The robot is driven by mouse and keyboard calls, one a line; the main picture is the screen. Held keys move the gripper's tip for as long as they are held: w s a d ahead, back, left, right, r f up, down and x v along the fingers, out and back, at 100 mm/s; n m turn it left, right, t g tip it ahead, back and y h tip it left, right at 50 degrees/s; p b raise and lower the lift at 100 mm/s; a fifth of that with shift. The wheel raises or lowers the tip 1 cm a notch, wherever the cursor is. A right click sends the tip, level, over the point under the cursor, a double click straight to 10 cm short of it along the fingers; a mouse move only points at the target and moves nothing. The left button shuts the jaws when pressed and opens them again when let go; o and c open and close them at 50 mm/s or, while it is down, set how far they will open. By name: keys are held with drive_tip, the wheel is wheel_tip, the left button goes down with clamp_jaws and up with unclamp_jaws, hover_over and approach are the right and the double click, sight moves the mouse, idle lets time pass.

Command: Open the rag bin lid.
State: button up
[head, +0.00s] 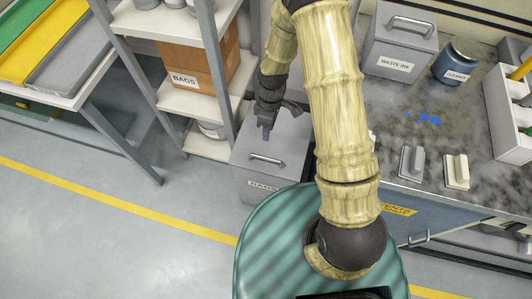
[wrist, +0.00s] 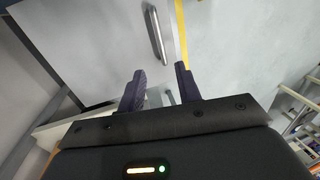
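The rag bin (head: 265,188) is a grey box on the floor beside the shelf. Its label is partly hidden by my body. Its lid (head: 285,135) looks shut, with a metal bar handle (head: 267,159) near the front edge. My gripper (head: 267,133) is above the lid, behind the handle in the head view. In the wrist view the fingers of my gripper (wrist: 160,80) are apart with nothing between them. The handle (wrist: 157,35) shows beyond the fingertips there, apart from them, on the grey lid (wrist: 90,40).
A shelf (head: 207,146) with a BAGS box (head: 200,72) stands left of the bin. A counter (head: 385,130) stands to the right, with a waste ink bin (head: 398,48) and a blue canister (head: 455,62). Open floor (head: 100,240) lies left, with a yellow line.

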hover_over(266, 154)
drive_tip(key=s, duration=0.3)
wheel_tip(266, 154, down, 13)
drive_tip(key=shift+s+a+f, duration=0.1)
drive_tip(key=shift+a, duration=0.05)
clamp_jaws()
